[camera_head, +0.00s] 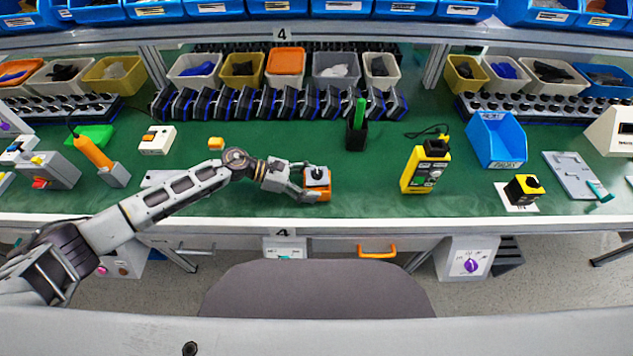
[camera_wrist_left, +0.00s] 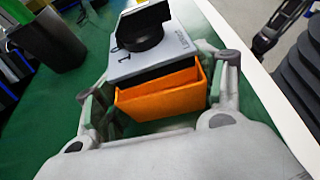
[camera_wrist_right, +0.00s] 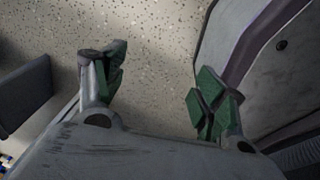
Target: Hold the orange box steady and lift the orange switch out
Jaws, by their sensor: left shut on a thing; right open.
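The orange box (camera_head: 319,196) stands near the front edge of the green table, and it fills the middle of the left wrist view (camera_wrist_left: 160,101). The switch, a light grey plate with a black rotary knob (camera_wrist_left: 143,38), sits at the top of the box; its lower part is hidden inside. It also shows in the head view (camera_head: 317,178). My left gripper (camera_head: 308,189) has its fingers on two sides of the orange box and is shut on it. My right gripper (camera_wrist_right: 157,88) is open and empty; it shows only in the right wrist view, over the floor.
A black holder with a green item (camera_head: 357,132) stands behind the box to the right. A yellow-black device (camera_head: 426,166) stands further right. A grey chair (camera_head: 318,290) is in front of the table. The table just right of the box is clear.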

